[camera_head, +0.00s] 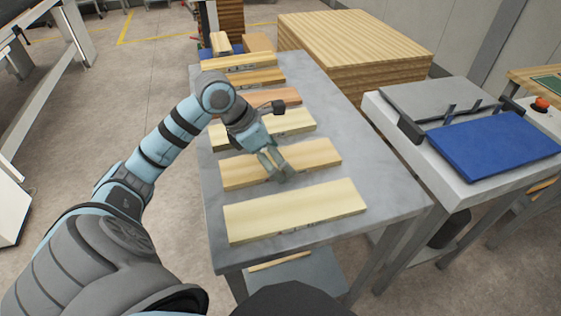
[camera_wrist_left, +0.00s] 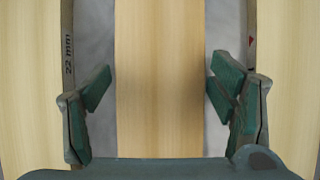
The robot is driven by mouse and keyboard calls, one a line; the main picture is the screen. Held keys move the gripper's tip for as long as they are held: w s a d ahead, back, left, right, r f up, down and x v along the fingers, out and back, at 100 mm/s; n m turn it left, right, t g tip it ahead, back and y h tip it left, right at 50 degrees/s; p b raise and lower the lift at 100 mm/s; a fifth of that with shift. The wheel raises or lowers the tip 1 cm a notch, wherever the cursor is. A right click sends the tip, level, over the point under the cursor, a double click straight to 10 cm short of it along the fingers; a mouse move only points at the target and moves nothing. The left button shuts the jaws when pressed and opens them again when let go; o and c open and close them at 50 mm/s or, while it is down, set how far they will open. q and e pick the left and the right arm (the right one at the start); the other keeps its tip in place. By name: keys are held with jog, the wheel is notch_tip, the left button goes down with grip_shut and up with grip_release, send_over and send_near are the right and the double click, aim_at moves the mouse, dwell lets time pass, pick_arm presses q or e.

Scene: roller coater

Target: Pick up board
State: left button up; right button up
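Several wooden boards lie in a row across the grey metal table (camera_head: 385,207). My left gripper (camera_head: 277,174) is over the second board from the front (camera_head: 240,172), pointing down. In the left wrist view this board (camera_wrist_left: 158,70) runs between the two open fingers (camera_wrist_left: 160,105), with a gap on each side; contact does not show. The pale front board (camera_head: 295,212) lies nearest. Another pale board (camera_head: 228,136) lies just beyond, partly behind my arm. My right gripper is not in view.
Neighbouring boards flank the fingers closely in the wrist view, one marked "22 mm" (camera_wrist_left: 28,90) on its edge. A large wood stack (camera_head: 355,50) stands behind the table. A bench with a blue panel (camera_head: 495,145) stands to the right. The table's right side is bare.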

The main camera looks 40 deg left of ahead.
pick_arm(q)
jog(key=c, duration=0.8)
notch_tip(320, 180, up, 20)
jog(key=p, duration=0.9)
jog(key=shift+r+p, duration=0.1)
jog(key=shift+p, duration=0.2)
